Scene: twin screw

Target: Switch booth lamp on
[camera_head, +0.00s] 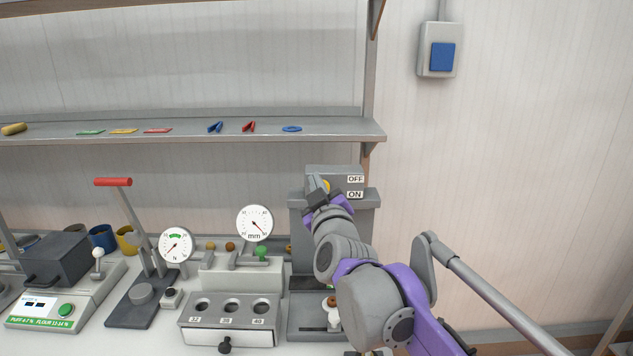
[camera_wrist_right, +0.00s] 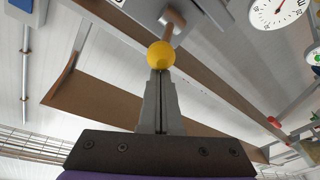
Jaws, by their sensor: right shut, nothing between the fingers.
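The lamp switch is on a grey booth top (camera_head: 345,172) with an OFF label (camera_head: 355,179) above an ON label (camera_head: 355,195). A yellow ball knob (camera_wrist_right: 161,54) on a brown stem (camera_wrist_right: 173,22) shows in the right wrist view. In the head view only a bit of the yellow knob (camera_head: 326,185) shows past my gripper. My right gripper (camera_head: 318,186) is shut and empty, its closed fingertips (camera_wrist_right: 160,73) at the knob; I cannot tell whether they touch. The knob's exact position between OFF and ON is partly hidden. My left gripper is not in view.
A shelf (camera_head: 200,133) runs above the bench with clips and coloured cards. Dial gauges (camera_head: 254,222), a red-handled press (camera_head: 113,182) and a block with numbered holes (camera_head: 230,308) stand left of my arm. A blue wall switch (camera_head: 442,57) hangs at upper right.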

